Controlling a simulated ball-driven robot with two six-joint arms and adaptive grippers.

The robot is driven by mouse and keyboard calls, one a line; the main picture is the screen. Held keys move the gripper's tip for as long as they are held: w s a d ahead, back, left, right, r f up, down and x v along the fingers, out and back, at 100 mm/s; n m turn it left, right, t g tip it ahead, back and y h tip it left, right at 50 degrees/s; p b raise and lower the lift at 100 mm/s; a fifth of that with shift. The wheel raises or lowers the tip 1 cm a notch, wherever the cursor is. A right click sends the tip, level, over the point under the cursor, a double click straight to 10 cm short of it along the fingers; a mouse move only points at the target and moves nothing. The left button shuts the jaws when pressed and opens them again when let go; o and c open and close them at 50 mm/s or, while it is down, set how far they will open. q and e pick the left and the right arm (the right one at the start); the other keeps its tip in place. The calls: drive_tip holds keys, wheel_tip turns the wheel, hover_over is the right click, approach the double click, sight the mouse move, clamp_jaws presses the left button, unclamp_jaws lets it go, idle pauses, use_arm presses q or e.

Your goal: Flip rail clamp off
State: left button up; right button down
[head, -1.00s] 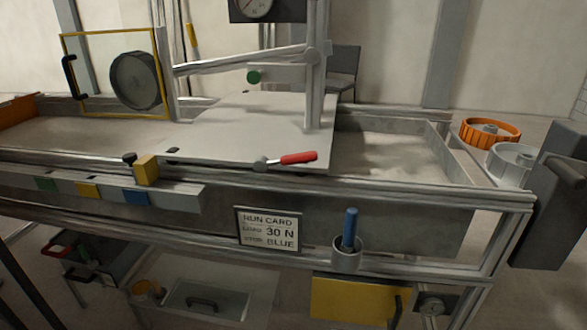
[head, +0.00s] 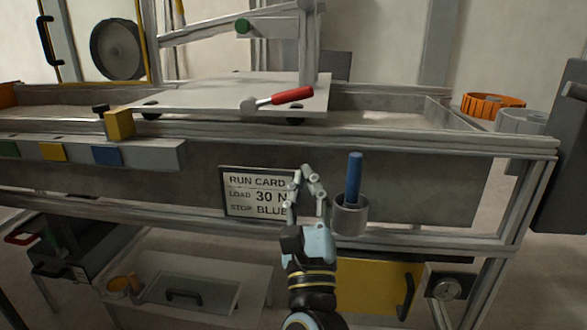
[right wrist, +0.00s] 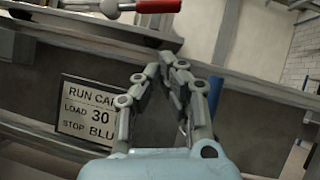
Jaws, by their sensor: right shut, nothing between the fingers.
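The rail clamp's red lever (head: 292,96) sits on a grey pivot (head: 249,105) at the front edge of the white carriage plate (head: 200,95). The lever points right and slightly up. It also shows at the top of the right wrist view (right wrist: 158,6). My right gripper (head: 305,170) is shut and empty. It is below the lever, in front of the bed's front wall, between the run card and the blue-handled tool. In the right wrist view its fingertips (right wrist: 166,64) meet below the lever, clear of it. My left gripper is not in view.
The run card (head: 240,203) reads load 30 N, stop blue. A blue-handled tool (head: 354,178) stands in a grey cup (head: 350,217) right of my gripper. The front frame rail (head: 400,142) runs below the lever.

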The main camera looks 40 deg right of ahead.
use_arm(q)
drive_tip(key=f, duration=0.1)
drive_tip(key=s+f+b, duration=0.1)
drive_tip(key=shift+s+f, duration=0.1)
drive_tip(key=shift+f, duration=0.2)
